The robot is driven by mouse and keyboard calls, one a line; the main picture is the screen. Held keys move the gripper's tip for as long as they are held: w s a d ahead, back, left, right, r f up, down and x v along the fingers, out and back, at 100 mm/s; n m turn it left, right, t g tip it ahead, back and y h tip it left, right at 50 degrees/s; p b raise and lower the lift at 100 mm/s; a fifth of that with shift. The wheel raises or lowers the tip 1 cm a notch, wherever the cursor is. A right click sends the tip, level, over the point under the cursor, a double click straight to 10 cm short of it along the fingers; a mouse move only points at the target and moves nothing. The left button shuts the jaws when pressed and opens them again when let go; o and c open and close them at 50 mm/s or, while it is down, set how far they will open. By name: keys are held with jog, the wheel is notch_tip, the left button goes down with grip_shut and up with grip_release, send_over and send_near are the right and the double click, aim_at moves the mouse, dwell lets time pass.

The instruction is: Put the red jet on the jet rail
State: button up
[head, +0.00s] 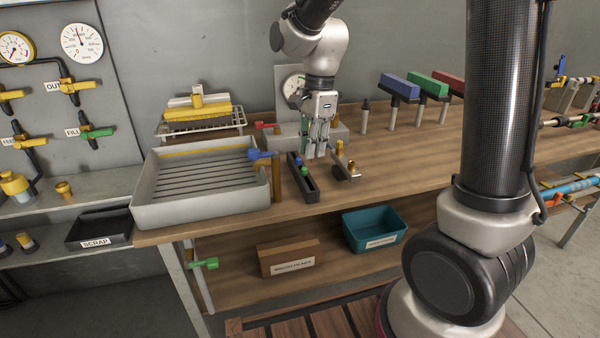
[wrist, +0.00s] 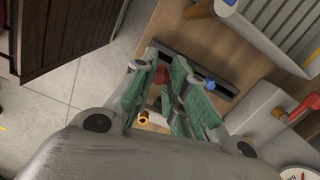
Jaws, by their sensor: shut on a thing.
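In the wrist view, my gripper (wrist: 165,80) is shut on the red jet (wrist: 160,74), of which only a small red part shows between the green-padded fingers. In the head view, my gripper (head: 318,150) points down just right of the dark jet rail (head: 309,192); its fingers hide the red jet there. The rail carries a blue jet (head: 298,158) and a green jet (head: 304,171). The rail (wrist: 222,91) and blue jet (wrist: 210,85) also show beside the fingers in the wrist view. Whether the red jet touches the rail, I cannot tell.
A grey ribbed tray (head: 140,205) and a brown post with a blue lever (head: 262,155) stand left of the rail. A small brass fitting (head: 352,168) is close right of my gripper.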

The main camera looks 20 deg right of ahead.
notch_tip(320, 180, down, 8)
jog(key=shift+r, duration=0.25)
jog(key=shift+f, duration=0.55)
jog(key=o, duration=0.8)
jog(key=shift+c, duration=0.2)
